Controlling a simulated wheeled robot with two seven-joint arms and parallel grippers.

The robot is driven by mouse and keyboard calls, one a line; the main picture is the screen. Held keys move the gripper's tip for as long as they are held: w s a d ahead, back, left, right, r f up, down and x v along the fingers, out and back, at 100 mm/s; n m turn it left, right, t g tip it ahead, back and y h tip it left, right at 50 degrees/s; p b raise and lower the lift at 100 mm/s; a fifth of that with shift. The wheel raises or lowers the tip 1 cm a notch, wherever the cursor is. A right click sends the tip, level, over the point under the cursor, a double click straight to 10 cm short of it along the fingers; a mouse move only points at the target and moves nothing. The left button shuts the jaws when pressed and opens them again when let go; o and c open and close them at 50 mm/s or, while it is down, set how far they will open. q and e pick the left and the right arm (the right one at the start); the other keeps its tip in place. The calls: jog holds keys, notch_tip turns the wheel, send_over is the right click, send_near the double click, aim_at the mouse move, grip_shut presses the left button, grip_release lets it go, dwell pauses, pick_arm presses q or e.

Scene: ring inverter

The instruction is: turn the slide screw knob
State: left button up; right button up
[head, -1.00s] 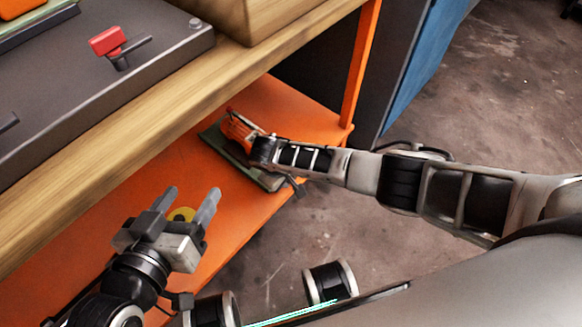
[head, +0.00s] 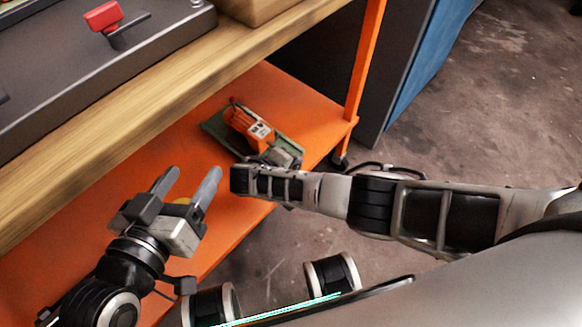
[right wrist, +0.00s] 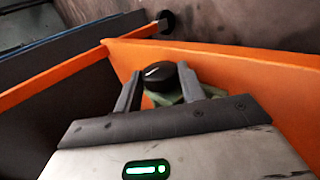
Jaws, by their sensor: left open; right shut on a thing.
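A dark round knob (right wrist: 158,72) shows between the fingertips of my right gripper (right wrist: 160,86) in the right wrist view, with a green part just below it. The gripper is shut on this knob. In the head view, an orange device (head: 248,126) with a pale label lies on a green base on the lower shelf. My right wrist is at its near side; the fingertips and the knob cannot be made out there. My left gripper (head: 188,182) is open and empty at the lower left, apart from the device.
The orange lower shelf (head: 95,213) lies under a wooden bench top (head: 165,92) with an orange post (head: 365,60) at its right end. A red clamp handle (head: 102,15) is on the dark plate above. A yellow thing shows partly behind my left gripper. Floor is open at the right.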

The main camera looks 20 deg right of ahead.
jog(key=o, duration=1)
jog(key=shift+s+a+r+p, duration=0.3)
jog(key=shift+a+r+p, duration=0.15)
jog(key=shift+p, duration=0.05)
pick_arm(q)
jog(key=r+p, duration=0.1)
jog(key=s+r+p, duration=0.2)
jog(key=r, duration=0.1)
jog(key=shift+s+a, duration=0.15)
jog(key=shift+a, duration=0.2)
pick_arm(e)
jog(key=v, duration=0.6)
jog(key=shift+s+a+r, duration=0.1)
jog(key=shift+s+r, duration=0.05)
jog(key=shift+r, duration=0.2)
